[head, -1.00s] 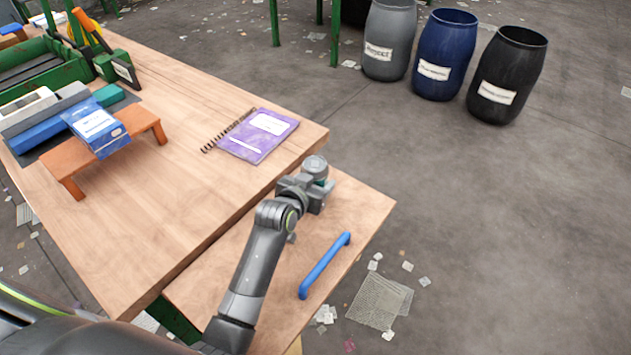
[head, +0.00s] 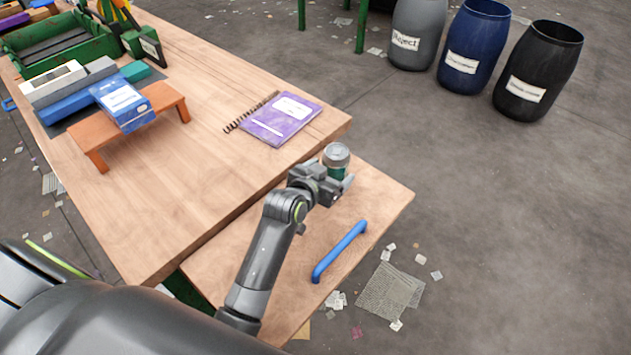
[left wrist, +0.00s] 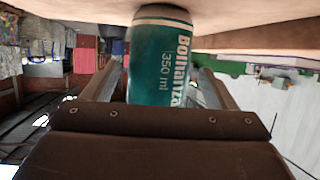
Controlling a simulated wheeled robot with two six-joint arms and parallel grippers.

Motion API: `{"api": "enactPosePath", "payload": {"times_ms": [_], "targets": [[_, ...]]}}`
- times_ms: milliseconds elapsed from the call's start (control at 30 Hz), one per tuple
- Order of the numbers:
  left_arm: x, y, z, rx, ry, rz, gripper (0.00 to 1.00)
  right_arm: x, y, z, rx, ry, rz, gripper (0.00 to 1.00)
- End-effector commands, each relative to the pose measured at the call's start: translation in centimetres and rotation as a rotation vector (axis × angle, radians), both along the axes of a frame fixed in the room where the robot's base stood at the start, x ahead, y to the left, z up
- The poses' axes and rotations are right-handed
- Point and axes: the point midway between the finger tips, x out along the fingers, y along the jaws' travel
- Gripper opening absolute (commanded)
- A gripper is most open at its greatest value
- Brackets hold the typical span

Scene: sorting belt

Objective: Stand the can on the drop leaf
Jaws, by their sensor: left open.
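The can (head: 337,156) is green with a silver-grey top. It stands upright on the drop leaf (head: 385,205), near the leaf's far end and close to the table edge. In the left wrist view, which is upside down, the can (left wrist: 160,60) meets the wooden surface at the top. My left gripper (head: 332,183) is low over the leaf on the near side of the can. Its two fingers are spread, one on each side of the can, with visible gaps in the left wrist view. My right gripper is not in view.
A blue handle (head: 340,252) lies along the leaf's right part. A purple notebook (head: 282,118) lies on the main table (head: 200,190). An orange stand (head: 95,135) bears a blue box (head: 123,103). Three barrels stand on the floor beyond.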

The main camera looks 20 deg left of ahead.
Motion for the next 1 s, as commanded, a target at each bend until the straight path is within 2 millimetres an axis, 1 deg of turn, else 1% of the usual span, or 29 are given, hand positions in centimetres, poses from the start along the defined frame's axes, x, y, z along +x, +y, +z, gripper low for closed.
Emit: {"api": "enactPosePath", "payload": {"times_ms": [33, 200, 433, 633, 1000], "targets": [[-1.0, 0.2, 0.4, -0.002, -0.001, 0.002, 0.8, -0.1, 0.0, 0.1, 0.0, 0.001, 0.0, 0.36], [-3.8, 0.5, 1.6, -0.004, 0.001, 0.002, 0.8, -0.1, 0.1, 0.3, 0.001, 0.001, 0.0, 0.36], [-6.8, 1.0, 2.8, -0.002, 0.0, 0.001, 0.8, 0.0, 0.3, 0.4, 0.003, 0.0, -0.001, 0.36], [-7.9, 1.1, 3.3, -0.001, 0.0, -0.001, 0.8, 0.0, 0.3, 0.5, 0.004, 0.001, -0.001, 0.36], [-7.9, 1.2, 3.3, -0.001, 0.0, -0.001, 0.8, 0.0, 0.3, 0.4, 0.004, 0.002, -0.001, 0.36]]}}
